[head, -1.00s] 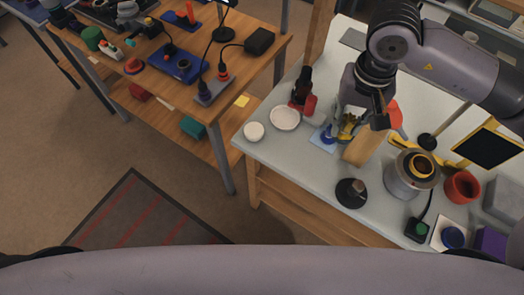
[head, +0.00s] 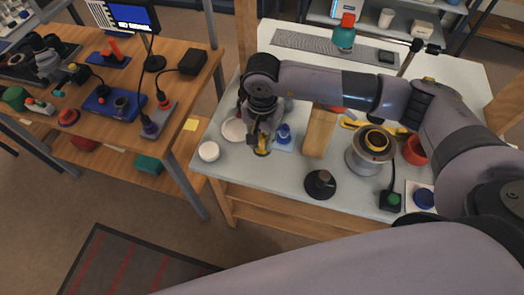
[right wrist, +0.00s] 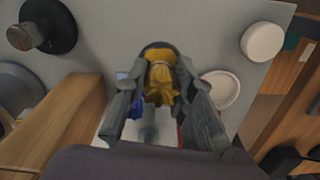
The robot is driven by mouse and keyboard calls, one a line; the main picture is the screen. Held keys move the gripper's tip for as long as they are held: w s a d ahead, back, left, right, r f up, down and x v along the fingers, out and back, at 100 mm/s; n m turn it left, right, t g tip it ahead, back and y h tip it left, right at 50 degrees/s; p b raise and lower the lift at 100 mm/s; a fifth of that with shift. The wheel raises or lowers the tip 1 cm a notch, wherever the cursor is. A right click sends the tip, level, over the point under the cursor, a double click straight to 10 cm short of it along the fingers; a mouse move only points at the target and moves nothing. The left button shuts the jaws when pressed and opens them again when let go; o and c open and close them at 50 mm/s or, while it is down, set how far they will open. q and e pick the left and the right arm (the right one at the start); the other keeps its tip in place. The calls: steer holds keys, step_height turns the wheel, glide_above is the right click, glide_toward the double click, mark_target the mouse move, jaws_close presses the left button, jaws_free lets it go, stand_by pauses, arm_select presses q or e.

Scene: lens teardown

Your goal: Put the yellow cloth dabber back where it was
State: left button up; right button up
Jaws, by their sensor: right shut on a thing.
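My right gripper (head: 262,143) is shut on the yellow cloth dabber (head: 263,150), over the left part of the pale table. In the right wrist view the dabber (right wrist: 160,78) sits between the two grey fingers (right wrist: 160,72), its gathered yellow cloth showing. I cannot tell whether it touches the table. A blue object (head: 284,131) on a light blue square (head: 285,144) is just right of the gripper. A white dish (head: 233,130) is just left of it. My left gripper is not in view.
A wooden block (head: 320,132) stands to the right of the blue object. A white round piece (head: 208,151) is near the left table edge. A black round base with a knob (head: 321,184) is at the front edge. A metal pot (head: 367,158) stands further right.

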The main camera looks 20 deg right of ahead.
step_height(320, 180, down, 3)
steer(key=shift+a+r, duration=0.1)
step_height(320, 180, down, 4)
steer(key=shift+p, duration=0.55)
steer(key=shift+f, duration=0.5)
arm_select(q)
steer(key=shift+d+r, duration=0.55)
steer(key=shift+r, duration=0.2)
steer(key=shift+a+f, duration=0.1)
arm_select(e)
steer(key=shift+f+b, duration=0.2)
steer(key=shift+b, duration=0.1)
steer(key=o, duration=1)
steer(key=shift+r, duration=0.1)
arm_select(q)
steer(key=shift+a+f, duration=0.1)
arm_select(e)
steer(key=shift+o, duration=0.2)
